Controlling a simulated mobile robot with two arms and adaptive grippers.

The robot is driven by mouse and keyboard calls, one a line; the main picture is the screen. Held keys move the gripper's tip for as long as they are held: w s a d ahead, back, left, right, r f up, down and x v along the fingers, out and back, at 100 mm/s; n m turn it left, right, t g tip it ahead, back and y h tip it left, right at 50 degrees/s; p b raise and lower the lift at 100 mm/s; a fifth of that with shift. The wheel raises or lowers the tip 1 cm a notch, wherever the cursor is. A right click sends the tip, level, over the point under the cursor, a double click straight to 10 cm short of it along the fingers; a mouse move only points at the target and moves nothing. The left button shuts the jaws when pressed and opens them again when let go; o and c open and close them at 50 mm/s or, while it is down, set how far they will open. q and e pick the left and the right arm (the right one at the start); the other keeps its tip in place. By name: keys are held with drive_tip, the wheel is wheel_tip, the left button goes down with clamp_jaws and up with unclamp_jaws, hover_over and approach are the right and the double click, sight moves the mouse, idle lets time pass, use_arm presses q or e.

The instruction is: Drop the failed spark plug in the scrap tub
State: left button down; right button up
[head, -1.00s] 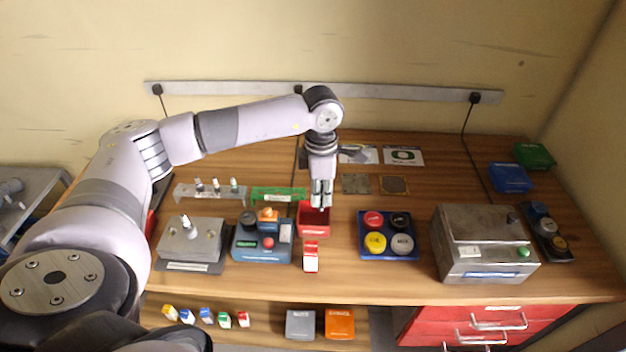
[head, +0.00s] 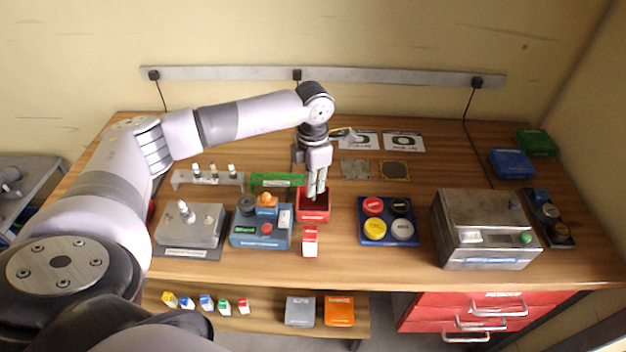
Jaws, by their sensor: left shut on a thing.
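The scrap tub appears to be the small open red tub (head: 314,216) near the middle of the bench. My left gripper (head: 316,194) points down, with its fingertips over the tub's opening. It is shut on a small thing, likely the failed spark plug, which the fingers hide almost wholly. I cannot tell whether its lower end is inside the tub. Several other plugs stand upright in a clear rack (head: 190,182) to the left. Another upright plug (head: 185,209) stands on a grey metal block. My right gripper is not in view.
A blue-grey tester (head: 260,241) stands left of the tub, with a green tray (head: 277,180) behind it. A red and white box (head: 310,241) stands in front. A blue tray (head: 373,236) of coloured caps and a metal machine (head: 484,230) are to the right.

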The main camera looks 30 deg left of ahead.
use_arm(q)
drive_tip(key=c, duration=1.6)
unclamp_jaws()
drive_tip(key=shift+r, duration=0.1)
wheel_tip(320, 180, up, 7)
drive_tip(key=p, duration=0.4)
